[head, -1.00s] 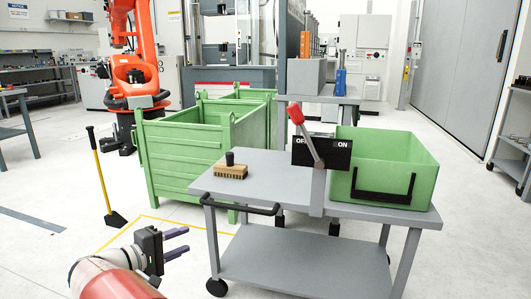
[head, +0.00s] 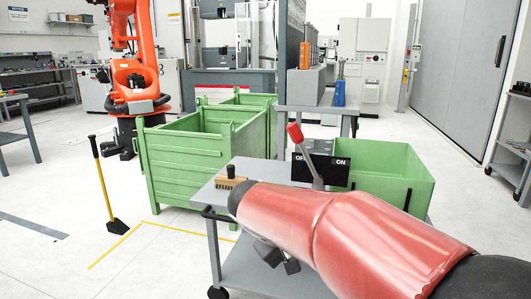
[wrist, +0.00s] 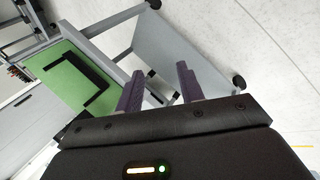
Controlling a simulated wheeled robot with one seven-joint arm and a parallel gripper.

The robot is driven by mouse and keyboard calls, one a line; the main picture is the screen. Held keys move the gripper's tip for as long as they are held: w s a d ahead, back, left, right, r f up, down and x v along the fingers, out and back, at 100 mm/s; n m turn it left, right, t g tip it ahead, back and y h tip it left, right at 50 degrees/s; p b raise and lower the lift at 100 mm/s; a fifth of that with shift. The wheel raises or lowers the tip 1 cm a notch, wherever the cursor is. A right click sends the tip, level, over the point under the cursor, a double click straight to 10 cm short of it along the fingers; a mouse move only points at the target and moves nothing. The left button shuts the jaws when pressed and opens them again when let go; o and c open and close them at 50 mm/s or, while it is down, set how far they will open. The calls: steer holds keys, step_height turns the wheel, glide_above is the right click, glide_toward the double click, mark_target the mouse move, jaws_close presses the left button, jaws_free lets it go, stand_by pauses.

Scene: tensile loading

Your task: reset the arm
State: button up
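My gripper shows in the wrist view (wrist: 160,87) with its two purple fingers apart and nothing between them. In the head view my red arm reaches in from the lower right across the front of the grey cart (head: 232,170). In the wrist view the cart's lower shelf (wrist: 188,50) lies beyond the fingers.
On the cart stand a lever with a red knob (head: 295,132), a black OFF/ON panel (head: 330,170), a green bin (head: 385,168) and a brush (head: 230,181). Large green crates (head: 185,160) stand behind. A yellow-handled scraper (head: 103,185) stands left.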

steer(key=s+d+r+m+y+p, duration=0.1)
steer(key=s+d+m+y, duration=0.1)
steer(key=s, duration=0.4)
steer(key=s+d+r+m+t+y+p, duration=0.1)
steer(key=s+d+y+p, duration=0.1)
steer(key=s, duration=0.5)
steer(key=s+d+r+m+y+p, duration=0.1)
steer(key=s+d+m+p, duration=0.1)
steer(key=s+d, duration=0.2)
steer(key=s, duration=0.3)
steer(key=shift+r+m+t+y, duration=0.3)
steer(key=shift+r+y, duration=0.05)
steer(key=shift+y, duration=0.05)
steer(key=shift+d, duration=0.1)
steer(key=shift+c, duration=0.4)
